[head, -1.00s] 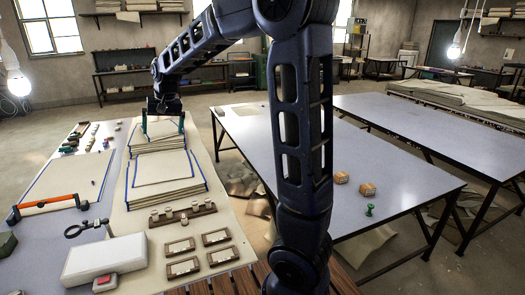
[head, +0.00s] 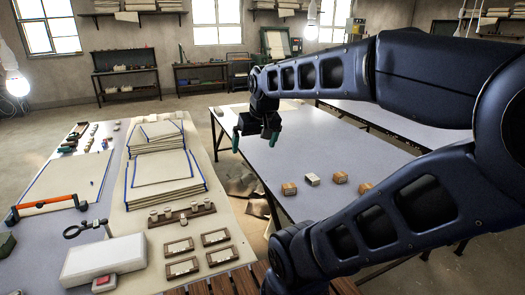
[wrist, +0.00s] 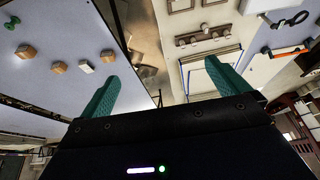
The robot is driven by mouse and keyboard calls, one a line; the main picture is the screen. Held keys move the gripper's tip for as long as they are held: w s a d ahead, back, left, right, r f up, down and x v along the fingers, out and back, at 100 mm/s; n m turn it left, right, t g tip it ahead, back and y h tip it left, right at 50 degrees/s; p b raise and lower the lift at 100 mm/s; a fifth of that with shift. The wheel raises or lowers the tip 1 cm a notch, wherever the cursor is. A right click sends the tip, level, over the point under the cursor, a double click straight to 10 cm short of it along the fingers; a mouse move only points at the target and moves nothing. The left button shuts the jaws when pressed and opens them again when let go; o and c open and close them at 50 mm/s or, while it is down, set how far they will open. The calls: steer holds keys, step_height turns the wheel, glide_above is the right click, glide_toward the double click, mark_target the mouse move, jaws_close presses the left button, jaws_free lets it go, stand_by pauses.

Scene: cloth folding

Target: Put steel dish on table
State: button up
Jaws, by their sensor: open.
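I cannot make out a steel dish for certain in either view. In the wrist view both green fingers (wrist: 161,78) are spread wide and empty.
The left table holds a stack of folded cloths (head: 160,168), a pegged wooden rack (head: 182,215), wooden frames (head: 215,238), a white box (head: 104,260) and an orange-handled tool (head: 48,206). A green pin (wrist: 12,22) stands beyond the tan boxes (wrist: 58,67). A gap separates the tables.

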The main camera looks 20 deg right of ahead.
steer(key=s, duration=0.1)
steer(key=s+d+f, duration=0.1)
steer(key=s, duration=0.1)
steer(key=shift+d+f, duration=0.15)
steer(key=shift+f, duration=0.05)
